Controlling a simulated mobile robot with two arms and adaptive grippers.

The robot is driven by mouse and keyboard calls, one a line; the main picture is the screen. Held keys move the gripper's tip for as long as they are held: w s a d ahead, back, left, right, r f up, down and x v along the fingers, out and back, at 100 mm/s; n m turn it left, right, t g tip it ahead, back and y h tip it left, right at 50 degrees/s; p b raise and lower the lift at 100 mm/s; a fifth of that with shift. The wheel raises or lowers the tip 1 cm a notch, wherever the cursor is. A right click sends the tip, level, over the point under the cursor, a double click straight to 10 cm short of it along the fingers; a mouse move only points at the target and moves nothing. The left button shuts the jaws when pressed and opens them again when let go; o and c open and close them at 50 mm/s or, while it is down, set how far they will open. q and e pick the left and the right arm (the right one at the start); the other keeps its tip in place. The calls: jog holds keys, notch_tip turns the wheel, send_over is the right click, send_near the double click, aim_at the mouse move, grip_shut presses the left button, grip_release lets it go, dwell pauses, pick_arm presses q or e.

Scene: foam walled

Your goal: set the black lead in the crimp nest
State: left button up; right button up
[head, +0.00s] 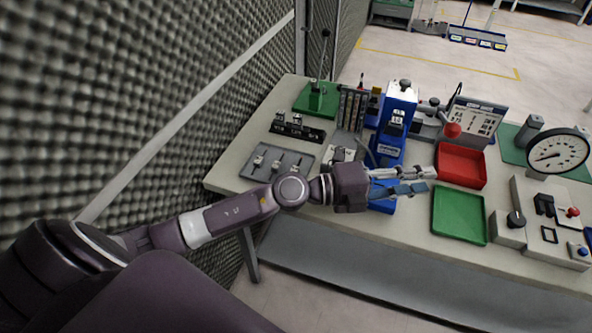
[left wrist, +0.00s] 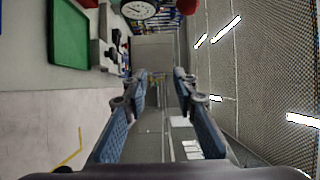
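My left gripper (head: 426,180) reaches over the bench in front of the blue press. Its fingers are apart, and the left wrist view shows an empty gap between the fingertips (left wrist: 160,75). The blue press (head: 393,130) stands upright behind it; a blue part (head: 382,205) shows below the gripper, partly hidden. I cannot make out which part is the crimp nest. A small grey fixture (head: 343,154) sits left of the press. I cannot pick out the black lead for certain. My right gripper is in neither view.
A grey tray (head: 262,174) with small parts lies at the left. A red tray (head: 461,150) and a green tray (head: 459,226) lie right of the gripper. A dial gauge (head: 557,151) stands at the far right. A foam wall (head: 130,90) borders the left side.

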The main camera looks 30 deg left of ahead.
aim_at(295, 169)
pick_arm(q)
jog(key=a+f+m+g+y, duration=0.6)
jog(key=a+f, duration=0.2)
jog(key=f, duration=0.3)
jog(key=a+f+y, duration=0.1)
jog(key=a, duration=0.3)
jog(key=a+y, duration=0.2)
jog(key=a, duration=0.2)
jog(key=w+a+f+y, duration=0.1)
jog(key=a, duration=0.3)
jog(key=shift+a+f+g+y+p, duration=0.25)
jog(key=shift+f+g+y+p, duration=0.05)
jog(key=shift+f+p, duration=0.05)
jog(key=a+y, duration=0.1)
jog(key=a, duration=0.3)
jog(key=a+y, duration=0.2)
jog(key=a, duration=0.2)
jog(key=a+y, duration=0.1)
jog(key=a, duration=0.3)
jog(key=shift+w+r+n+y, duration=0.25)
jog(key=shift+r+n+y, duration=0.05)
jog(key=shift+r+n, duration=0.1)
jog(key=shift+w+f+g+p, duration=0.3)
jog(key=shift+f+p, duration=0.25)
jog(key=shift+f, duration=0.25)
jog(key=p+x, duration=0.2)
jog(key=x, duration=0.2)
jog(key=shift+w, duration=0.3)
jog(key=shift+p+x, duration=0.3)
jog(key=shift+x, duration=0.5)
